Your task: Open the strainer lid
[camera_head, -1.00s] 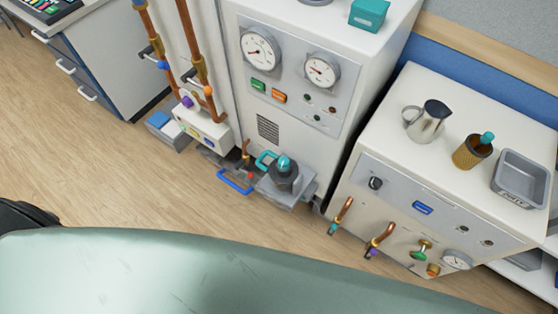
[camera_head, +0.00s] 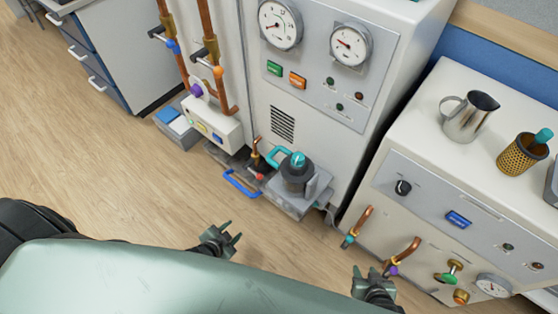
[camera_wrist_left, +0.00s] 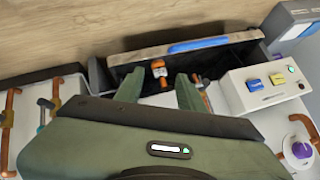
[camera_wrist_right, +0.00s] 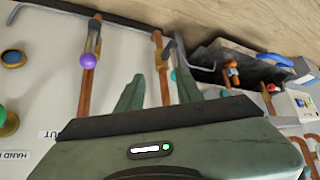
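A dark grey cylinder with a teal knob on top (camera_head: 297,175), apparently the strainer and its lid, stands on a grey ledge at the foot of the white machine. A teal handle (camera_head: 279,154) is beside it. The lid looks closed. My left gripper (camera_head: 230,236) is open and empty, well in front of the strainer and to its left; its parted fingers show in the left wrist view (camera_wrist_left: 160,88). My right gripper (camera_head: 370,275) is open and empty, in front and to the right; its fingers show in the right wrist view (camera_wrist_right: 158,90).
A dark tray with a blue handle (camera_head: 242,184) is left of the strainer; its blue bar shows in the left wrist view (camera_wrist_left: 200,44). A white button box (camera_head: 212,125) and copper pipes stand further left. A white cabinet (camera_head: 440,130) with protruding pipes is at right. Floor between is clear.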

